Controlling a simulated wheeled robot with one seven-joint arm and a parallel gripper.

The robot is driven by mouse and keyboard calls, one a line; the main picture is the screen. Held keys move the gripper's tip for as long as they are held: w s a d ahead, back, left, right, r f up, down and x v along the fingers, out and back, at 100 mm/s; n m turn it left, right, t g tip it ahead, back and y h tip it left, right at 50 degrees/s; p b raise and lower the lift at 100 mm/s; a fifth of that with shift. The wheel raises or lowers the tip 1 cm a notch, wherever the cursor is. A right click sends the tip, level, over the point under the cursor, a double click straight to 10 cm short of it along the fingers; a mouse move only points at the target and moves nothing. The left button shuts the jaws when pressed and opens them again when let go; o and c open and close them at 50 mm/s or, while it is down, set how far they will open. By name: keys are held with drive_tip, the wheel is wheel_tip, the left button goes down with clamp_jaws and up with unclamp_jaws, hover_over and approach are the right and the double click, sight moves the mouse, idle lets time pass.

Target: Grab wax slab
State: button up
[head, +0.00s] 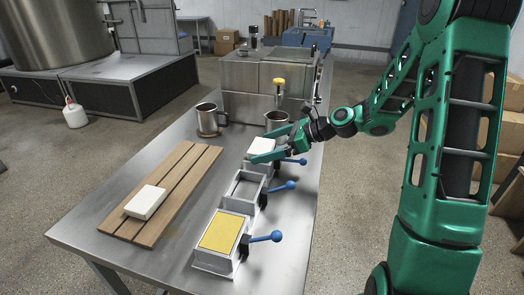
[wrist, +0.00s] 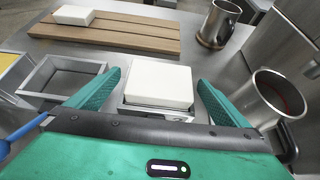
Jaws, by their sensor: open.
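A white wax slab (head: 262,146) sits on top of the farthest of three metal moulds in a row. In the wrist view this slab (wrist: 160,83) lies between the two fingers of my gripper (wrist: 158,95), with a visible gap on each side. My gripper (head: 270,147) is open around the slab in the head view. A second white slab (head: 146,202) lies on the slatted wooden board (head: 180,190) at the left of the table; it also shows in the wrist view (wrist: 75,15).
The middle mould (head: 244,188) is empty, and the nearest mould (head: 222,232) holds yellow material. Blue-knobbed levers (head: 290,185) stick out to the right. Two metal jugs, one left (head: 208,119) and one right (head: 277,121), stand near a steel machine (head: 252,82); the right one is close to my gripper.

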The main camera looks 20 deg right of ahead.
drive_tip(key=c, duration=1.3)
drive_tip(key=shift+o, duration=0.2)
drive_tip(key=shift+r, duration=0.15)
